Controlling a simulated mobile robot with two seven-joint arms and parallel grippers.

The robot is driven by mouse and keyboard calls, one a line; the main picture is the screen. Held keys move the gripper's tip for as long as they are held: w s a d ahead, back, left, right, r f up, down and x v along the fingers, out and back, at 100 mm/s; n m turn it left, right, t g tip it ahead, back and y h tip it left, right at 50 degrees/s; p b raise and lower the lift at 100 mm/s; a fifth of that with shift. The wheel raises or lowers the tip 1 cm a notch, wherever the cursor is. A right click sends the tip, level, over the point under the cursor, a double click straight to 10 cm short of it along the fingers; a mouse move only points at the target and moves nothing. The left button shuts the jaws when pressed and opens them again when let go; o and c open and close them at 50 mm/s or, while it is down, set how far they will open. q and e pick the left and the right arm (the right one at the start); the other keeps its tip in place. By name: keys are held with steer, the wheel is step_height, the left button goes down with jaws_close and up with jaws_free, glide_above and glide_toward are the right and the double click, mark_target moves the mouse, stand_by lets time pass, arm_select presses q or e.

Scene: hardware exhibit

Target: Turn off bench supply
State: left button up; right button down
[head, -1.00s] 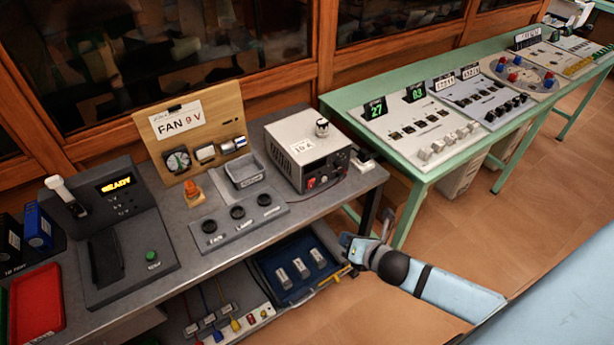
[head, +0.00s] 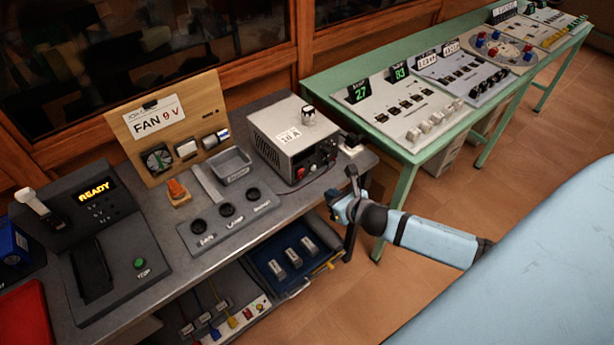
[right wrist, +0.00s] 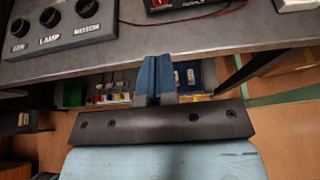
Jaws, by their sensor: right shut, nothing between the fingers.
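The bench supply (head: 292,143) is a grey box with a black front panel, standing at the right end of the grey bench. It has a 10 A label and a knob (head: 308,114) on top. Red parts show on its front, but I cannot read its switch state. Its lower front edge, marked OUTPUT, shows at the top of the right wrist view (right wrist: 185,6). My right gripper (head: 338,205) is just off the bench's front edge, below and right of the supply, apart from it. Its blue fingers (right wrist: 156,79) are together and empty. My left gripper is out of view.
A blue tray (head: 262,258) sits on the lower shelf. A green table (head: 400,153) stands to the right; floor between is open.

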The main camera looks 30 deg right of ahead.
glide_toward(300, 174)
steer(key=f, duration=0.1)
steer(key=w+f, duration=0.2)
steer(key=f, duration=0.1)
steer(key=w, duration=0.1)
steer(key=w+r+p, duration=0.1)
steer(key=shift+w+a, duration=0.15)
steer(key=shift+w, duration=0.15)
steer(key=shift+w+r+p, duration=0.1)
steer(key=shift+w+p, duration=0.2)
steer(key=shift+w, duration=0.35)
